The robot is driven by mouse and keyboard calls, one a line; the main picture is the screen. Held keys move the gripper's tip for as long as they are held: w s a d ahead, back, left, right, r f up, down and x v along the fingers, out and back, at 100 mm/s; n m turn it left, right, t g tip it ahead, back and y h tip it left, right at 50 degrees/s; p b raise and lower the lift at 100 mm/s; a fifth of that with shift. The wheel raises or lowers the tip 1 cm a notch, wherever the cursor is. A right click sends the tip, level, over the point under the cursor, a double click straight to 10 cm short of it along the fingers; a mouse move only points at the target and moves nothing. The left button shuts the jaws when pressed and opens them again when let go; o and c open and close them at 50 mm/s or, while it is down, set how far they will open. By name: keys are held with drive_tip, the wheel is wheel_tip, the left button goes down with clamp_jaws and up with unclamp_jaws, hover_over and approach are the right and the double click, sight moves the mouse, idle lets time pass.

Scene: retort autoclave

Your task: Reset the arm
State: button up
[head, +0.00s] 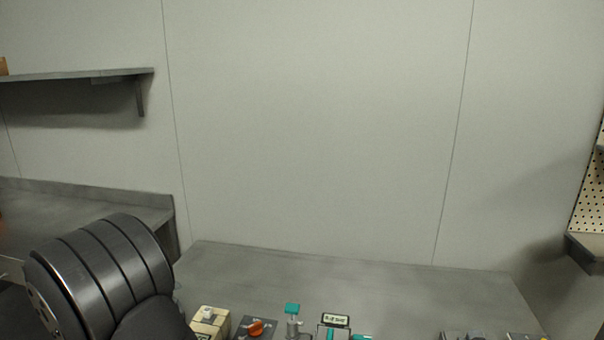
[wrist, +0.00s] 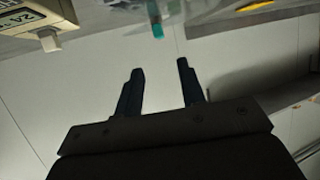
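My gripper (wrist: 160,70) shows in the wrist view with its two dark fingers spread apart and nothing between them. It is open and empty. Beyond the fingers is the pale wall. In the head view a dark, rounded link of my arm fills the lower left, and the gripper itself is out of that view.
A grey bench (head: 330,276) runs along the wall. At its near edge stand a cream box (head: 211,320), an orange knob (head: 256,328), a teal-topped fitting (head: 292,310) and a small display (head: 335,320). A wall shelf (head: 75,76) hangs at left. The bench's back is clear.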

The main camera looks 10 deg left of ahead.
drive_tip(key=x, duration=1.3)
drive_tip(key=shift+w+f, duration=0.15)
drive_tip(key=shift+w, duration=0.15)
drive_tip(key=shift+s+n+y, duration=0.15)
drive_tip(key=shift+n+y, duration=0.35)
drive_tip(key=shift+y, duration=0.1)
drive_tip(key=r+v, duration=0.1)
drive_tip(key=v, duration=1.7)
drive_tip(key=w+a+n+g+y, duration=0.2)
drive_tip(key=w+a+y, duration=0.4)
drive_tip(key=w, duration=0.3)
drive_tip(key=shift+a+n, duration=0.85)
drive_tip(key=shift+n, duration=0.05)
drive_tip(key=shift+o, duration=0.4)
drive_tip(key=shift+r, duration=0.1)
